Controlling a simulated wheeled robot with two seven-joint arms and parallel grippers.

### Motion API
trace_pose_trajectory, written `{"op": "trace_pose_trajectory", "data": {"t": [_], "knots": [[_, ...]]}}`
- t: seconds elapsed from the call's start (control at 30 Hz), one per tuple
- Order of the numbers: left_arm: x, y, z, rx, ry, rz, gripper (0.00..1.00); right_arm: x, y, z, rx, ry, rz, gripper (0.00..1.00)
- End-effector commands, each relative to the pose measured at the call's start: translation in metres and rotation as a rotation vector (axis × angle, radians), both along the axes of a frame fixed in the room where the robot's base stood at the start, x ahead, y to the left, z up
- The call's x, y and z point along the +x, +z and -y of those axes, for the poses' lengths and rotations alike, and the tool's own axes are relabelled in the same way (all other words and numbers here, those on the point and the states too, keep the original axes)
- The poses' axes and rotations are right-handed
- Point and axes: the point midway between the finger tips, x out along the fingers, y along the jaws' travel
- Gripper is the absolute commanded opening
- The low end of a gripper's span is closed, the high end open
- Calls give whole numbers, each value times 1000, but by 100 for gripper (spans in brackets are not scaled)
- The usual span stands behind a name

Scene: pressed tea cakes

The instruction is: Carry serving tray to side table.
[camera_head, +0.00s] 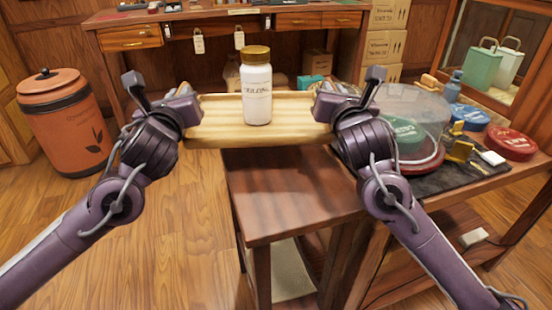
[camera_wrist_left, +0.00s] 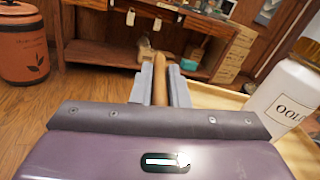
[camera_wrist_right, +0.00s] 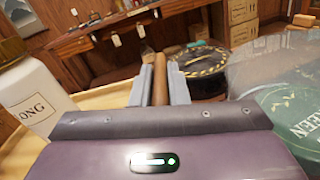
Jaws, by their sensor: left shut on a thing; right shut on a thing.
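The wooden serving tray (camera_head: 215,128) is held level between my two grippers, with a white bottle with a gold lid (camera_head: 257,85) upright on it. My left gripper (camera_head: 184,97) is shut on the tray's left handle, which shows between the fingers in the left wrist view (camera_wrist_left: 160,82). My right gripper (camera_head: 330,97) is shut on the right handle, seen in the right wrist view (camera_wrist_right: 160,82). A small wooden side table (camera_head: 290,190) stands below and nearer than the tray. The tray's near edge appears above its far part; I cannot tell whether they touch.
To the right, a table bears a clear dome (camera_head: 408,112), a dark mat (camera_head: 455,177) and several round tins, including a red tin (camera_head: 510,143). An orange canister (camera_head: 66,120) stands at left. A desk (camera_head: 210,22) is behind. The floor at left is clear.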

Motion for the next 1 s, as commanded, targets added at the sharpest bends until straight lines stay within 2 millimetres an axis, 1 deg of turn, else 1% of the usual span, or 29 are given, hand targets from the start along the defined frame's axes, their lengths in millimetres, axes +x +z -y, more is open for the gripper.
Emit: {"op": "trace_pose_trajectory", "data": {"t": [0.03,0.37,0.57,1.0], "knots": [[1,3,-6,-1,13,3,0,1,4,6,3,-12,4,0],[2,0,-6,-1,13,3,0,1,0,6,3,-12,4,0],[2,-9,-6,-1,13,3,0,1,-9,6,3,-12,4,0],[2,-37,-6,-1,13,3,0,1,-37,6,3,-12,4,0]]}}
